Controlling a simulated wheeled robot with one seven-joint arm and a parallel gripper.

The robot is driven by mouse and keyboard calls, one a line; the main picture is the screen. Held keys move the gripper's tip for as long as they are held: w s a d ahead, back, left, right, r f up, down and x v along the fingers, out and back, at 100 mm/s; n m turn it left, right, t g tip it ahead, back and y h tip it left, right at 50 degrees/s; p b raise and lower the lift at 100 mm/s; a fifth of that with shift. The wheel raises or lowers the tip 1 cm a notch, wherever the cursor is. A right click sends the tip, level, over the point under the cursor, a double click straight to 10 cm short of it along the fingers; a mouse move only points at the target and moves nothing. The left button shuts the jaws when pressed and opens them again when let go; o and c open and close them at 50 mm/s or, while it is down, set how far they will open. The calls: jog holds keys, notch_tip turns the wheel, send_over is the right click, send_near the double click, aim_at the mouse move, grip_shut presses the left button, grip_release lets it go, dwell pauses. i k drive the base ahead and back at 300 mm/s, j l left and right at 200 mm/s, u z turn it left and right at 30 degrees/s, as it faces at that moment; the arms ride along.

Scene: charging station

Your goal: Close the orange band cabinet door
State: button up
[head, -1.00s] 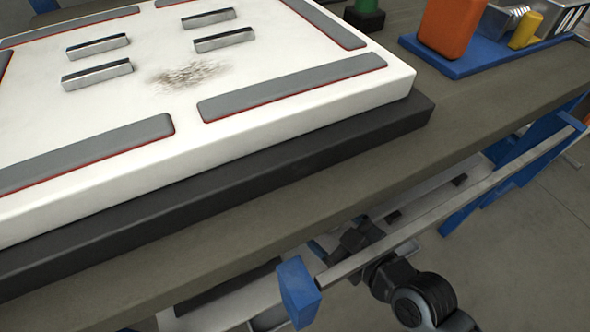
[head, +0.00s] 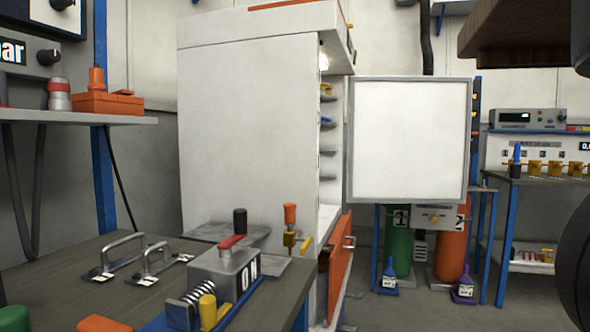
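A tall white cabinet (head: 248,130) with an orange band (head: 292,4) along its top stands in the middle of the head view. A white door panel with a grey frame (head: 410,140) stands out to the right of its front, swung open. Shelves (head: 328,150) with small items show in the narrow gap between the cabinet side and the panel. Lower down, an orange front with a handle (head: 341,265) stands out at an angle, partly hidden by the bench. I cannot make out my gripper in this view.
A bench (head: 120,265) with metal handles and a grey ON switch box (head: 225,270) fills the lower left. Green (head: 399,240) and orange (head: 450,245) cylinders stand behind the panel. A blue-legged table (head: 540,205) is at right. Dark shapes cut the right edge. Floor shows at lower right.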

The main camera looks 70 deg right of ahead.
aim_at(408, 138)
jog(key=k+l+z, duration=0.1)
jog(key=l+z, duration=0.35)
jog(key=l, duration=0.65)
jog(key=l+z, duration=0.4)
jog(key=l, duration=0.65)
jog(key=i, duration=0.05)
